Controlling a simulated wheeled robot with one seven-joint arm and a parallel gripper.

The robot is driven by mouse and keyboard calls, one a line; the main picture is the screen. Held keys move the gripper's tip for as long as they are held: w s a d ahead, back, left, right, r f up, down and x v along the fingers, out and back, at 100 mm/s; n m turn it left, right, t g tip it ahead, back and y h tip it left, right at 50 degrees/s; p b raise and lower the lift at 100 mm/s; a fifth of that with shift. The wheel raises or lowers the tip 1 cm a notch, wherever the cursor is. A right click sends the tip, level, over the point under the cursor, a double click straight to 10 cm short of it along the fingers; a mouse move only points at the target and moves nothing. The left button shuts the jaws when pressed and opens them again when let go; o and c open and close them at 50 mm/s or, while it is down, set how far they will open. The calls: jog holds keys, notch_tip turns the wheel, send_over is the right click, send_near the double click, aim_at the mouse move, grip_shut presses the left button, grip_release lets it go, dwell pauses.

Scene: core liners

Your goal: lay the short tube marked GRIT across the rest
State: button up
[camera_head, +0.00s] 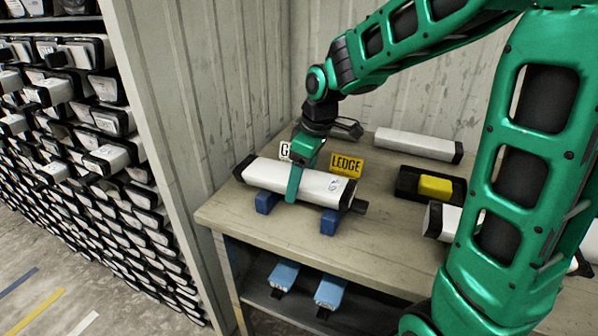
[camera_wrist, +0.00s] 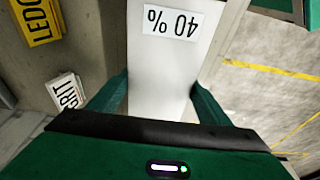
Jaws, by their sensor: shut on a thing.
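A white tube with black end caps (camera_head: 322,184) lies level across the two blue blocks of the rest (camera_head: 331,220) near the table's left end. I cannot tell whether it touches both blocks. My gripper (camera_head: 294,186) is shut on this tube near its middle, from above. In the wrist view the tube (camera_wrist: 158,65) runs between my fingers (camera_wrist: 160,95), with an upside-down "40 %" label (camera_wrist: 171,22). A white GRIT card (camera_wrist: 68,92) stands behind the rest, partly hidden by my gripper in the head view (camera_head: 285,151). No GRIT mark is readable on the tube itself.
A yellow LEDGE sign (camera_head: 346,165) stands behind the rest. Another white tube (camera_head: 418,145) lies at the back, and one (camera_head: 441,221) sits partly behind my arm. Racked core liners (camera_head: 75,150) fill the left.

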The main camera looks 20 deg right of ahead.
aim_at(311, 179)
jog(key=shift+f, duration=0.15)
jog(key=o, duration=2)
jog(key=r, duration=0.4)
jog(key=s+d+r, duration=0.1)
jog(key=r, duration=0.3)
jog(key=s+r, duration=0.1)
jog(key=r, duration=0.3)
jog(key=shift+d, duration=0.4)
